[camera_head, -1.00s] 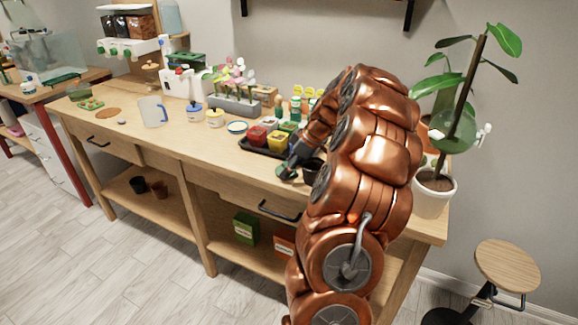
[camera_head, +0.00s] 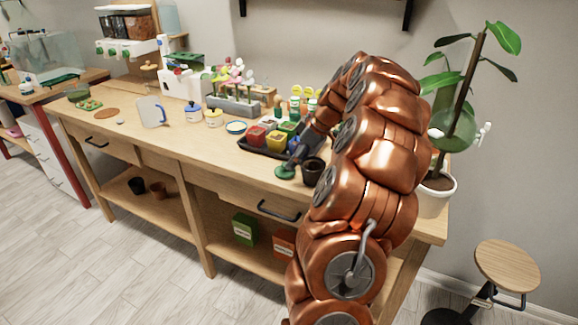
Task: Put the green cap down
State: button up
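The green cap (camera_head: 285,172) lies on the wooden workbench near its front edge, left of a dark pot. My gripper (camera_head: 295,160) is just above and to the right of the cap, pointing down toward it. The cap looks to be resting on the bench top, and more of it shows clear of the fingers. The fingers are dark and small in this view, so I cannot see whether they are apart or shut.
A black tray (camera_head: 257,148) with red, yellow and green pots stands behind and left of the gripper. A dark pot (camera_head: 313,170) stands close on the right. A potted plant (camera_head: 433,190) is at the bench's right end. The bench front to the left is clear.

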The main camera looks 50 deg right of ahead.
jog(key=v, duration=0.7)
jog(key=shift+s+r+b, duration=0.25)
jog(key=shift+r+b, duration=0.05)
jog(key=shift+b, duration=0.05)
jog(key=w+a+g, duration=0.2)
jog(key=a+g, duration=0.1)
jog(key=a, duration=1.9)
jog(key=s+a+f+m+g, duration=0.2)
jog(key=s+a, duration=0.6)
jog(key=a, duration=0.5)
jog(key=s+a+f+m+g+h, duration=0.1)
jog(key=s+a+f, duration=0.1)
jog(key=s, duration=0.7)
jog(key=s+a+f+m+g+h, duration=0.1)
jog(key=s+a+f+m, duration=0.1)
jog(key=s+f, duration=0.3)
jog(key=s+a, duration=0.1)
jog(key=s, duration=0.3)
jog(key=shift+a+f+m+h, duration=0.25)
jog(key=shift+f+m+h, duration=0.05)
jog(key=shift+f+h, duration=0.1)
